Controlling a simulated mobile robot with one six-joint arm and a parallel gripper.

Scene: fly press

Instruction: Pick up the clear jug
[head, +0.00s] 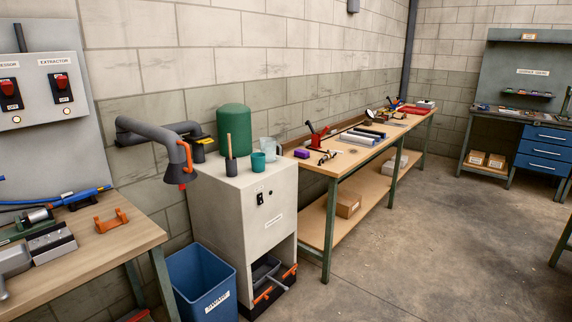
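The clear jug (268,146) stands upright on top of a pale grey cabinet (262,195), at its back right. It is see-through and looks empty, though it is too small to be sure. A teal mug (258,162) stands just in front of it and to its left, covering part of its lower side. My gripper is not in view.
A green cylinder (234,131) and a dark pot with a wooden handle (231,163) share the cabinet top. A grey extractor arm (165,132) hangs left of it. A blue bin (203,283) stands at its front left. A long workbench (340,165) runs right; open floor (430,240) lies ahead.

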